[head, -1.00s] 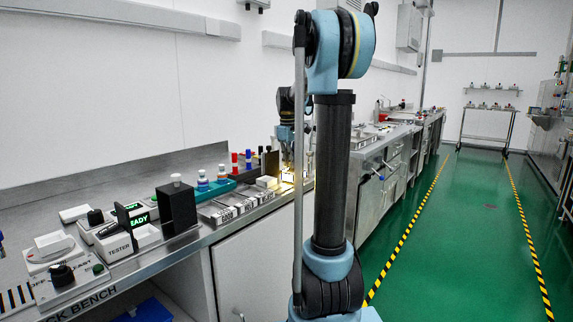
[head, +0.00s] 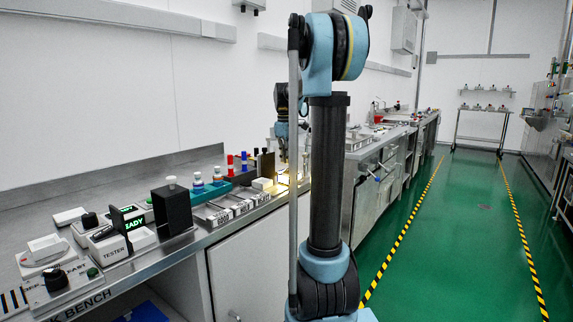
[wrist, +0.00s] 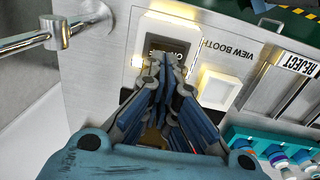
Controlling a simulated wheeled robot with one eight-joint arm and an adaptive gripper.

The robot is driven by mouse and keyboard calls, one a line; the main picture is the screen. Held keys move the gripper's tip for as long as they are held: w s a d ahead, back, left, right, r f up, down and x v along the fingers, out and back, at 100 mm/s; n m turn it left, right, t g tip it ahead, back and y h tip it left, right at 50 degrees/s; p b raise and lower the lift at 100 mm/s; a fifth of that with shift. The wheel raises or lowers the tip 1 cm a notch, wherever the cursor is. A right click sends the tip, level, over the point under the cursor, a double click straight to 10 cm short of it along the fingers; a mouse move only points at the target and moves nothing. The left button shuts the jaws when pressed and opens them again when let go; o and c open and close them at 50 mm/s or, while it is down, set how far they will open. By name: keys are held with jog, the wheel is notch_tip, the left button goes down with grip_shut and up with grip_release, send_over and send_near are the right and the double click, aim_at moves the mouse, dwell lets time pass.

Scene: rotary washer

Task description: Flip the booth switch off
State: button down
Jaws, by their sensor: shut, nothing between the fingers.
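The booth switch (wrist: 165,58) is a dark rocker in a pale square frame, with light lettering partly hidden by my fingers. It sits on the panel with the upside-down "VIEW BOOTH" label (wrist: 225,55). My gripper (wrist: 166,66) is shut and empty, its fingertips over the switch; I cannot tell whether they touch it. In the head view my gripper (head: 284,153) is low over the lit booth area (head: 283,179), partly hidden by my arm.
A metal bar (wrist: 35,40) lies at the upper left of the wrist view. The "REJECT" tray (wrist: 294,85) and a teal rack (wrist: 265,138) are at right. In the head view, a black block (head: 172,210) and the tester (head: 110,240) stand nearer along the bench.

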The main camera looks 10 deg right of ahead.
notch_tip(320, 180, up, 12)
jog(key=s+a, duration=0.1)
jog(key=a, duration=0.1)
jog(key=shift+s, duration=0.35)
